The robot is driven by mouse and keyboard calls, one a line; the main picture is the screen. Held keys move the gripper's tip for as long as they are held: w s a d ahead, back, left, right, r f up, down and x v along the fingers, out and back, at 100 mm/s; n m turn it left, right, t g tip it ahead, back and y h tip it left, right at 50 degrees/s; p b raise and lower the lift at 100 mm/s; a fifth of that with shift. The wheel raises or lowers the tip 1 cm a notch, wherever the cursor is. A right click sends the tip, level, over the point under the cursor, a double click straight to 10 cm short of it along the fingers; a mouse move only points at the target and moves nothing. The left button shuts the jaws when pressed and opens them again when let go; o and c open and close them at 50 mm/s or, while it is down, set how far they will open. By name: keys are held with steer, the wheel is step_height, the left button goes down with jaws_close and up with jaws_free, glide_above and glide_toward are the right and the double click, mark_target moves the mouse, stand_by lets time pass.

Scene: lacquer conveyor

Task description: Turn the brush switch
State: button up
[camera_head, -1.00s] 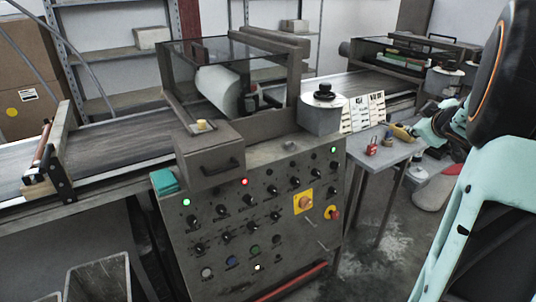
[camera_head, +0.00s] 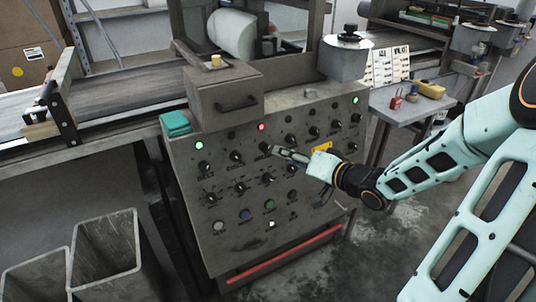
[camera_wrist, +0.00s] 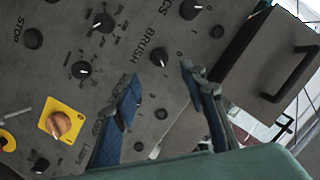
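The brush switch (camera_wrist: 158,57) is a black knob with a white pointer mark, beside the printed word BRUSH on the grey control panel (camera_wrist: 60,15). In the wrist view it sits just ahead of the gap between my two fingertips. My gripper (camera_wrist: 161,73) is open, with one blue-padded finger to each side of the knob's line and nothing between them. In the head view my gripper (camera_head: 279,151) reaches the upper middle of the panel (camera_head: 190,170) from the right, beside a black knob (camera_head: 265,147). Contact cannot be made out.
Similar black knobs (camera_wrist: 103,22) surround the switch. A yellow-plated orange rotary switch (camera_wrist: 60,124) is at lower left in the wrist view. A box with a handle (camera_head: 225,90) juts out above the panel. A side table (camera_head: 410,105) stands right; open bins (camera_head: 105,250) stand lower left.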

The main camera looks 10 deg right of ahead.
mark_target(268, 149)
steer(key=b+x, duration=0.3)
steer(key=x, duration=0.5)
steer(key=shift+w+a+f, duration=0.1)
steer(key=shift+w+f, duration=0.05)
steer(key=shift+w, duration=0.05)
jaws_close()
